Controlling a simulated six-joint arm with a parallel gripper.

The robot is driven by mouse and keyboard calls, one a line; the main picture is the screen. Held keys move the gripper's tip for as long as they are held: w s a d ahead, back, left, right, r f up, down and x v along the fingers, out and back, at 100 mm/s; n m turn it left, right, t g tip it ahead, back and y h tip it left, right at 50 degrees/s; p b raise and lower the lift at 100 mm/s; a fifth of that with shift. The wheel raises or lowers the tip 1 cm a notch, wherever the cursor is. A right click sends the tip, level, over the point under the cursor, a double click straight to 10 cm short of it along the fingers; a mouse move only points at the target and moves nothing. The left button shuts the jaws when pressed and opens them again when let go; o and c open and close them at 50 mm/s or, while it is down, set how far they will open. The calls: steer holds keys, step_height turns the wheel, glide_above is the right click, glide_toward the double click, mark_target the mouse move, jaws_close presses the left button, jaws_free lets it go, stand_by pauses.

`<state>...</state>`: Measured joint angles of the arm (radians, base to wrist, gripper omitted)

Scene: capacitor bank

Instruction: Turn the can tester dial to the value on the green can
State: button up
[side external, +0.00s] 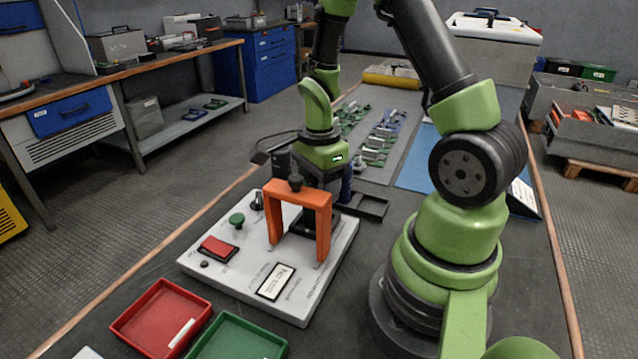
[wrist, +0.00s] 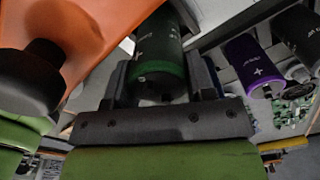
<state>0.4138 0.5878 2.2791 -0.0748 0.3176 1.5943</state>
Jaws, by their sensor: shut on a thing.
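My gripper (wrist: 160,88) is shut on the green can (wrist: 158,45), which sits between its two dark fingers in the wrist view. A plus sign shows on the can, but I cannot read a value. In the side view my gripper is behind the orange arch of the can tester, and the can is hidden there. The can tester (side external: 225,272) is a pale panel. A black knob (side external: 257,201), apparently the dial, stands near its far left edge; its setting is not readable. The orange arch (side external: 274,225) carries a black knob (side external: 296,183) on top.
The tester also has a green knob (side external: 237,219), a red button (side external: 217,248) and a label plate (side external: 276,281). A red tray (side external: 150,298) and green tray (side external: 235,325) lie in front. A purple can (wrist: 250,65) and black can (wrist: 300,38) stand beside my gripper.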

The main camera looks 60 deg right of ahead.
steer(key=shift+f, duration=0.2)
steer(key=o, duration=1.2)
steer(key=shift+o, duration=0.2)
steer(key=shift+r, duration=4)
